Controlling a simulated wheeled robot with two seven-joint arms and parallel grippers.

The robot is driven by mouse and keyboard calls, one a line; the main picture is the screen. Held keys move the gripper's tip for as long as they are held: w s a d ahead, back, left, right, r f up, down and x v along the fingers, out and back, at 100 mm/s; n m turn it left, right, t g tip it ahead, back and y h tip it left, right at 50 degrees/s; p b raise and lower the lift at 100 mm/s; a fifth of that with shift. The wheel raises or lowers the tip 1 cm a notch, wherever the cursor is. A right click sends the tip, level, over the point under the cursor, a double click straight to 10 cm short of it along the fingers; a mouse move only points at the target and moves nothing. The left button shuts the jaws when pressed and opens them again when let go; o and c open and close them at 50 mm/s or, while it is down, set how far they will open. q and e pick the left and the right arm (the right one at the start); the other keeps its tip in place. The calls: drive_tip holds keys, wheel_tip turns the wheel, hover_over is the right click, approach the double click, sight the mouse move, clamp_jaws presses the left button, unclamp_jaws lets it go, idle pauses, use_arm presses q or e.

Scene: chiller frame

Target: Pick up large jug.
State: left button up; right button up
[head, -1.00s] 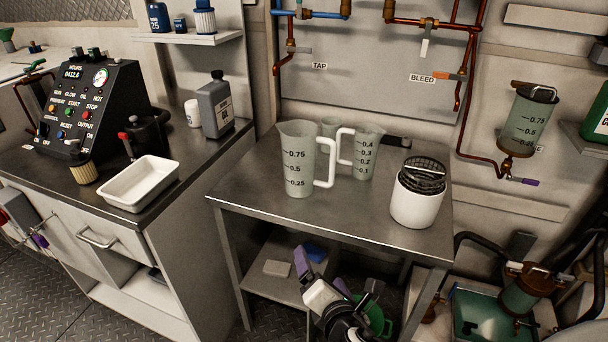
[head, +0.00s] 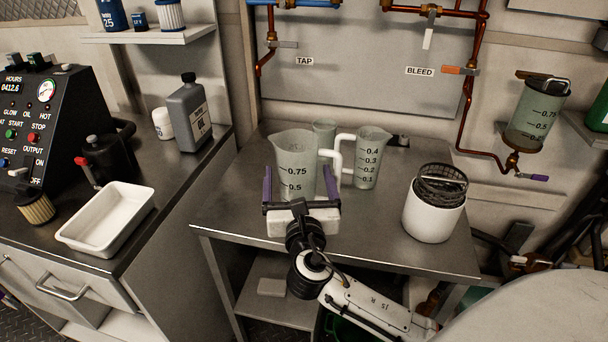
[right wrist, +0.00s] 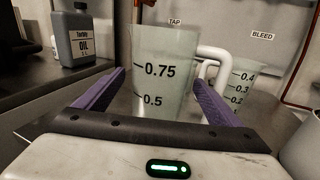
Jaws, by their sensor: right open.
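The large jug (head: 296,160) is translucent grey-green, with marks up to 0.75 and a white handle on its right. It stands upright on the steel table. My right gripper (head: 302,186) is open, with its purple fingers on either side of the jug's body. In the right wrist view the jug (right wrist: 163,75) rises between and beyond the fingers (right wrist: 152,98), and I see no firm contact. The jug's lower part is hidden behind the gripper. My left gripper is not in view.
A smaller jug (head: 368,160) stands close to the right of the large jug's handle, with another cup (head: 324,132) behind. A white canister with a black basket (head: 433,215) is at the right of the steel table (head: 225,205). A white tray (head: 106,215) sits on the left counter.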

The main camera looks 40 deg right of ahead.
drive_tip(key=x, duration=0.6)
drive_tip(key=shift+a, duration=0.1)
drive_tip(key=c, duration=1.2)
